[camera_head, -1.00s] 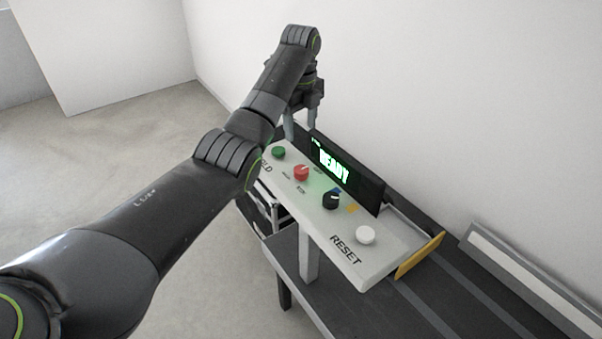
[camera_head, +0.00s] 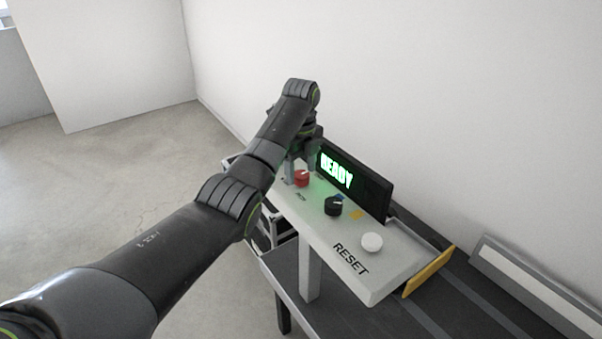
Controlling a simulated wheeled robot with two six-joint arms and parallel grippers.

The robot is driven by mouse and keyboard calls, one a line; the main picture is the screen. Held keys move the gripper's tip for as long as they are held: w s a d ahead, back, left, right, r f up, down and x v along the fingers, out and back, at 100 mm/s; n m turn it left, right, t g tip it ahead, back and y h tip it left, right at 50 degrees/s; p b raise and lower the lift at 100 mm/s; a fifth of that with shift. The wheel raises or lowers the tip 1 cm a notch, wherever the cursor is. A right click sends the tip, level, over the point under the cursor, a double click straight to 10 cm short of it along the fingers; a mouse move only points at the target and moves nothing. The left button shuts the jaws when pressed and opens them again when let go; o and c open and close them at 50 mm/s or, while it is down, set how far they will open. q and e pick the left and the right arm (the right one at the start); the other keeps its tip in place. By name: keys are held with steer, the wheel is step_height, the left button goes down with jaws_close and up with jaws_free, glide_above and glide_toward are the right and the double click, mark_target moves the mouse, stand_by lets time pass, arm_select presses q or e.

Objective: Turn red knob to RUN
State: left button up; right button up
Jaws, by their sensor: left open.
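The red knob (camera_head: 302,179) sits on the light sloped control panel (camera_head: 333,232), left of the black knob (camera_head: 333,206). My left gripper (camera_head: 301,167) points down at the red knob, with its jaws apart. One finger shows just left of the knob; the other is partly hidden, and I cannot tell whether either touches it. The small lettering by the red knob is too small to read, so its setting is unclear. The display (camera_head: 355,181) shows green "READY". My right gripper is not in view.
A white button (camera_head: 372,242) is beside the "RESET" lettering. A yellow plate (camera_head: 428,272) stands at the panel's right end. The dark conveyor-like surface (camera_head: 425,316) lies below, and the wall is close behind the display.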

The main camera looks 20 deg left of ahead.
arm_select(q)
steer(key=shift+f, duration=0.45)
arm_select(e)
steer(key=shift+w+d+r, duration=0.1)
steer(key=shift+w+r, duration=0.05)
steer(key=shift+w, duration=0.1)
arm_select(q)
steer(key=c, duration=1)
steer(key=shift+r+m+p, duration=0.2)
steer(key=shift+m+p, duration=1)
steer(key=shift+p, duration=0.2)
steer(key=m+p, duration=0.2)
steer(key=shift+m, duration=0.3)
steer(key=m+p, duration=0.1)
steer(key=m, duration=0.2)
steer(key=shift+f+p, duration=0.1)
steer(key=shift+p, duration=0.3)
steer(key=shift+m+p, duration=0.5)
steer(key=shift+m, duration=1.3)
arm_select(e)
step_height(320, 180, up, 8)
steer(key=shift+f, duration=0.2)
arm_select(q)
steer(key=shift+f+m, duration=0.1)
steer(key=shift+m, duration=0.2)
